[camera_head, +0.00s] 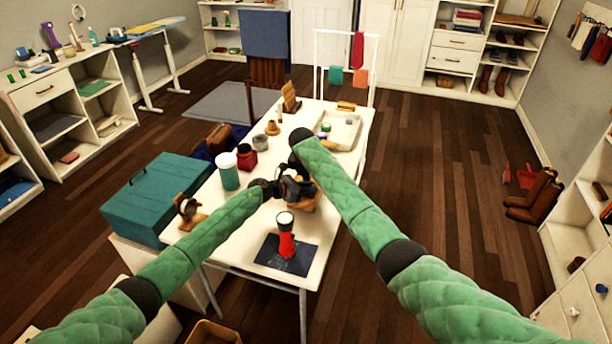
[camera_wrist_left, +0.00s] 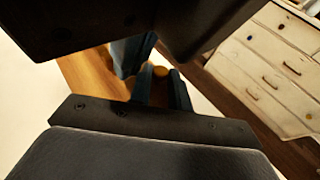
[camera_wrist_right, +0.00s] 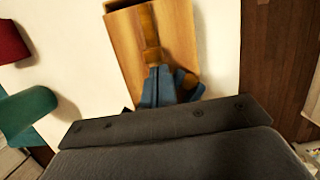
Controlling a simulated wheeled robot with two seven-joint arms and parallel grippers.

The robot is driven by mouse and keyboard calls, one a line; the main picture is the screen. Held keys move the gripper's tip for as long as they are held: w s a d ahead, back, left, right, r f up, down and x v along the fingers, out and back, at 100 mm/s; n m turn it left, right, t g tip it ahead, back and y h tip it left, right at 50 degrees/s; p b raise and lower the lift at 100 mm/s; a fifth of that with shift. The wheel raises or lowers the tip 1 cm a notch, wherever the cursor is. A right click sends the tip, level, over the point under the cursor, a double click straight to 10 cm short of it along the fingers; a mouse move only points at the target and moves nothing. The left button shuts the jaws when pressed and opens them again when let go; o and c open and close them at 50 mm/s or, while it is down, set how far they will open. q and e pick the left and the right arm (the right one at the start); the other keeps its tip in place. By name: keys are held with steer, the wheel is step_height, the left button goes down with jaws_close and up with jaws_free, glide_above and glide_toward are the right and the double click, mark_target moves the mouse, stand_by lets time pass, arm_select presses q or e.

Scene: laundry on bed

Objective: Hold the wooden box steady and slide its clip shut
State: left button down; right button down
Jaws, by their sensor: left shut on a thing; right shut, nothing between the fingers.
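The wooden box (camera_head: 304,207) is on the white table, mostly hidden by my grippers in the head view. Its plain wooden face fills the top middle of the right wrist view (camera_wrist_right: 180,28), with a darker strip, apparently the clip (camera_wrist_right: 150,32), along it. My left gripper (camera_head: 270,187) comes in from the left; in the left wrist view its blue fingers (camera_wrist_left: 161,86) are closed around a small round wooden part beside the box (camera_wrist_left: 82,72). My right gripper (camera_wrist_right: 152,72) is shut and empty, its blue fingertips at the strip's lower end; I cannot tell whether they touch it.
On the table (camera_head: 245,244) stand a teal-and-white cup (camera_head: 228,172), a red jar (camera_head: 246,158), a red-and-black torch-like item (camera_head: 286,238) on a dark mat (camera_head: 300,258), and a tray (camera_head: 345,133). A teal case (camera_head: 150,200) adjoins the table's left side.

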steer(key=shift+w+d, duration=0.2)
steer(key=shift+w, duration=0.4)
steer(key=shift+w+d, duration=0.2)
steer(key=shift+w, duration=0.35)
steer(key=v, duration=1)
steer(key=shift+a, duration=0.1)
arm_select(q)
steer(key=c, duration=1.2)
jaws_free()
steer(key=shift+c, duration=0.2)
